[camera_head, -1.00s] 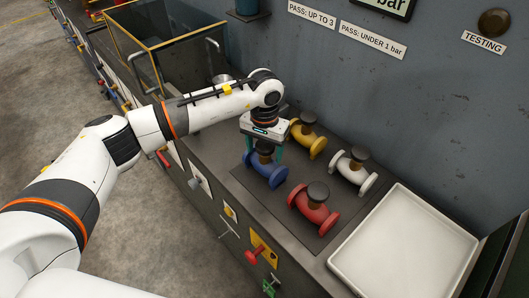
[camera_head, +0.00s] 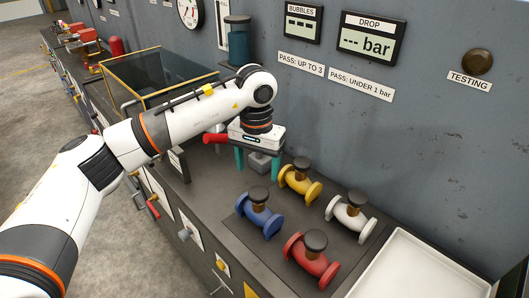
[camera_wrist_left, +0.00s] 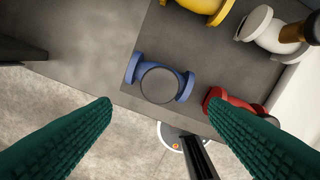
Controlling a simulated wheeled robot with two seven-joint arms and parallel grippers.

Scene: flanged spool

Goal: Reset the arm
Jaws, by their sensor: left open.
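My left gripper (camera_head: 258,170) is open and empty, its two teal fingers spread apart behind the blue spool, toward the wall. The blue flanged spool (camera_head: 258,214) with a black-topped stem lies on a dark mat on the bench. It also shows in the left wrist view (camera_wrist_left: 186,87), beyond the fingers and apart from them. A yellow spool (camera_head: 298,184), a white spool (camera_head: 349,222) and a red spool (camera_head: 311,260) lie on the same mat. My right gripper is not in view.
A white tray (camera_head: 418,268) sits at the right end of the bench. A glass tank with a yellow frame (camera_head: 178,76) stands behind my left arm. A grey block (camera_head: 260,163) and a red handle (camera_head: 214,138) are close to the gripper. Gauges and displays hang on the wall.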

